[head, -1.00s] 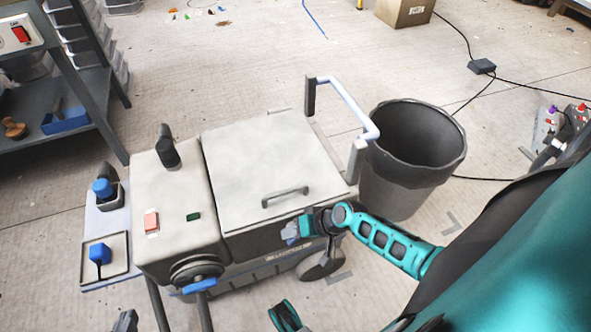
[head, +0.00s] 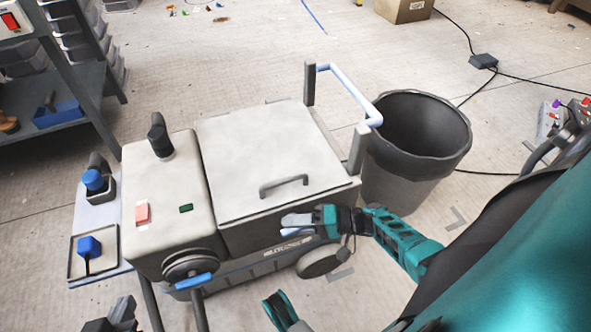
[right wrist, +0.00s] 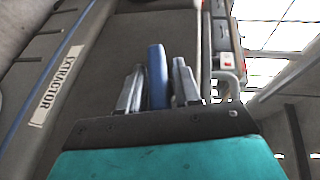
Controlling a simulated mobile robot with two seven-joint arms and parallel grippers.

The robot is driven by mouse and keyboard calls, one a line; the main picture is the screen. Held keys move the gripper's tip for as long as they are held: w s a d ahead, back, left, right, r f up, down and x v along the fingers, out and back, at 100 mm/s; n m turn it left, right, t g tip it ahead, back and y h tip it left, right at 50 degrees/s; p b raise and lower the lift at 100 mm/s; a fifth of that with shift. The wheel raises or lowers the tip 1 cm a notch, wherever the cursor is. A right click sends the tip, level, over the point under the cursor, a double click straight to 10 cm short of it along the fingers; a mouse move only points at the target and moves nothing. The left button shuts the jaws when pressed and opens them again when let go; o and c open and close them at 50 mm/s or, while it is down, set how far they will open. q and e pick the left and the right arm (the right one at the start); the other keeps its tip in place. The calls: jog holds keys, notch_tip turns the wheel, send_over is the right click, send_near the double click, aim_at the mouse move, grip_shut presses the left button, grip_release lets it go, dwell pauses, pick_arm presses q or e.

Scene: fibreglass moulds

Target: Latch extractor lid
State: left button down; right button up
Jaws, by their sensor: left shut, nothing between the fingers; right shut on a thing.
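The extractor (head: 175,210) is a pale grey box on wheels. Its square lid (head: 255,150) lies flat and looks closed, with a dark bar handle (head: 284,185) near its front edge. My right gripper (head: 288,225) is at the extractor's front face, just below the lid's front edge. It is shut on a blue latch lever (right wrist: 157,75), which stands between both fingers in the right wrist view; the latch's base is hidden. My left gripper (head: 122,312) is shut and empty at the bottom left, apart from the extractor.
A dark bin (head: 395,185) stands close right of the extractor, beside its blue push handle (head: 350,92). A blue handle (head: 193,282) juts from a round fitting in front. A side tray (head: 108,268) is at left. Cables cross the floor at right.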

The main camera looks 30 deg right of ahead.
jog(key=shift+y, duration=0.6)
dwell(0.3)
jog(key=o, duration=0.8)
jog(key=shift+w, duration=0.1)
jog(key=v, duration=1.3)
jog(key=shift+a+f, duration=0.15)
jog(key=shift+f, duration=0.05)
